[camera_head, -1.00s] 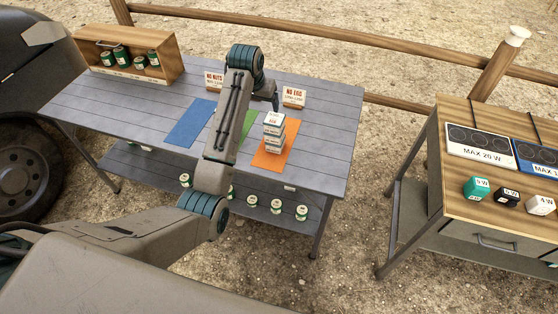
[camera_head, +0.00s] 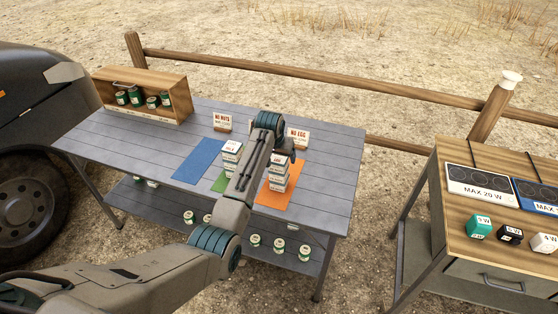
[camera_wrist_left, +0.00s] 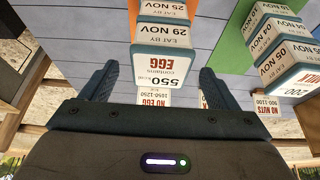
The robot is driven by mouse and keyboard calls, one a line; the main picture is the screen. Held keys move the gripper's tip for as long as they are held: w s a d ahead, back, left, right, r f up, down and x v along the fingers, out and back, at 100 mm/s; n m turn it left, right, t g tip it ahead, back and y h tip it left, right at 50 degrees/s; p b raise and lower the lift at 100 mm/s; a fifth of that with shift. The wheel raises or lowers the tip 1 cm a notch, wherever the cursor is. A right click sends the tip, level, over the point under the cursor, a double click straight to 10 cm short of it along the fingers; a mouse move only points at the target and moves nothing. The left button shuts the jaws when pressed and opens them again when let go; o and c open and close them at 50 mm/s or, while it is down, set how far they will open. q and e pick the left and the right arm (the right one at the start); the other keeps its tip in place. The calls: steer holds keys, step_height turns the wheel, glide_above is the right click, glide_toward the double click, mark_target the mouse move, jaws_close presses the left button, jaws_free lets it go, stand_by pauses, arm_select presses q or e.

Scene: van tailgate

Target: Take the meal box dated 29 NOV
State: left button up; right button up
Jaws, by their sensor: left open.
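A stack of white meal boxes (camera_head: 278,177) stands on the orange mat. In the left wrist view, its top box (camera_wrist_left: 163,38) reads "EAT BY 29 NOV", "contains EGG" and 550. My right gripper is out of view.
A NO EGG card (camera_head: 298,136) and a NO NUTS card (camera_head: 222,121) stand behind the stacks. A blue mat (camera_head: 199,160) is empty. A wooden crate of cans (camera_head: 183,95) stands at the back left. A side table (camera_head: 465,215) is at the right.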

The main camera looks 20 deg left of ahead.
arm_select(q)
steer(key=shift+x, duration=1.1)
steer(key=c, duration=1.1)
steer(key=shift+r, duration=0.15)
steer(key=shift+c, duration=0.2)
